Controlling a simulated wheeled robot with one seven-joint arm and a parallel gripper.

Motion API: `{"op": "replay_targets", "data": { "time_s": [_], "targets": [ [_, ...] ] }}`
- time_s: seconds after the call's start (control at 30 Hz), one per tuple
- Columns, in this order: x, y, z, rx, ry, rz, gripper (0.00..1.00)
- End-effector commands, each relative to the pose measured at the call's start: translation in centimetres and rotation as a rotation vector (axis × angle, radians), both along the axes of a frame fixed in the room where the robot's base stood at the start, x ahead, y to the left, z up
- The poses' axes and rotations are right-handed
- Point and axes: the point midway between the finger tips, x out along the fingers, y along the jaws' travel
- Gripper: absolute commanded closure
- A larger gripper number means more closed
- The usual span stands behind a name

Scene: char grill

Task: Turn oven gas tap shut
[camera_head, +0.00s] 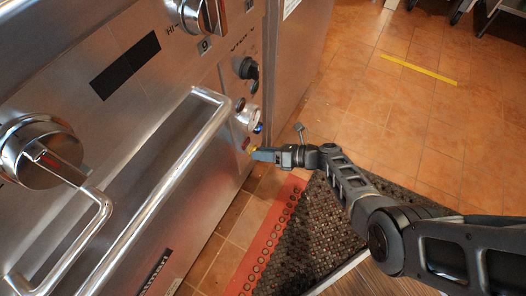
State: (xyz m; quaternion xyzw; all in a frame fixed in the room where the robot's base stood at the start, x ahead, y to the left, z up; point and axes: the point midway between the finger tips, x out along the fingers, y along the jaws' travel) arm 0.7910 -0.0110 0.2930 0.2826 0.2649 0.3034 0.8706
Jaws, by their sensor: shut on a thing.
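The oven's steel front (185,165) fills the left side of the head view. Near its lower right edge, a small yellow part (254,148), which looks like the gas tap's handle, shows at the tip of my gripper (262,155). My gripper reaches in from the right and is shut on it. The fingers hide most of the tap, so I cannot tell its angle. Just above are a small red part (246,143), a blue-ended part (258,128) and a silver knob (247,114).
A long bar handle (168,180) juts from the oven left of my gripper. A black knob (248,69) sits above, and large steel knobs (40,150) are further left. A dark perforated mat (315,235) with a red edge lies below my arm. Tiled floor (400,110) is open at right.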

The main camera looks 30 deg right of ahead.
Motion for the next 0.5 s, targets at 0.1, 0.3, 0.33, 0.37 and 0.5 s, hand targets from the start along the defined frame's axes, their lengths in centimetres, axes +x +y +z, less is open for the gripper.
{"op": "replay_targets", "data": {
  "time_s": [0.1, 0.3, 0.33, 0.37, 0.5],
  "targets": [
    [0.17, -0.13, -0.09, 0.098, 0.055, -0.001, 0.92],
    [0.20, -0.16, -0.32, 0.263, 0.150, 0.000, 0.92],
    [0.19, -0.17, -0.36, 0.289, 0.164, -0.001, 0.92],
    [0.17, -0.16, -0.39, 0.314, 0.178, 0.000, 0.92],
    [0.19, -0.18, -0.53, 0.425, 0.243, 0.001, 0.92]
  ]
}}
